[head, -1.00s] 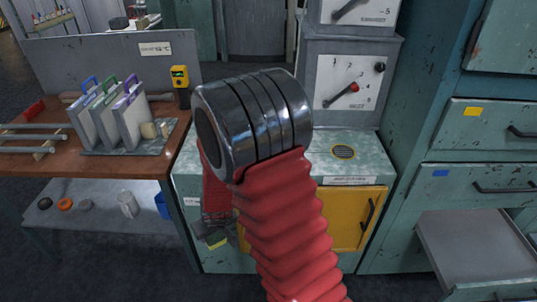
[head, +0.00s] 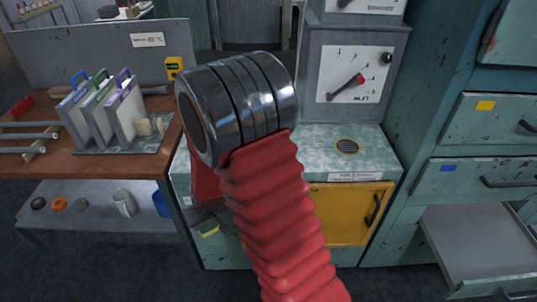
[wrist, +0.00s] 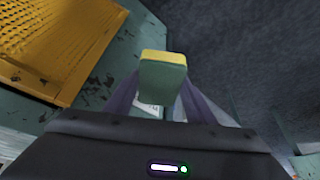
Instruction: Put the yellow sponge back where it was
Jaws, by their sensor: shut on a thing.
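The yellow sponge (wrist: 162,75), yellow along one edge with a green face, is held between the fingers of my gripper (wrist: 162,90) in the wrist view. In the head view the sponge (head: 209,230) shows as a small yellow-green patch at the tip of my gripper (head: 205,222), low in front of the pale green cabinet's left side. My red-sleeved arm hides much of the gripper there. The sponge hangs clear above the dark floor in the wrist view, and nothing visible supports it from below.
A yellow cabinet door (head: 348,215) is shut right of my arm. An open, empty-looking drawer (head: 478,240) juts out at lower right. The wooden bench (head: 110,165) at left bears a rack (head: 125,145) of upright panels; its lower shelf (head: 90,235) holds small items.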

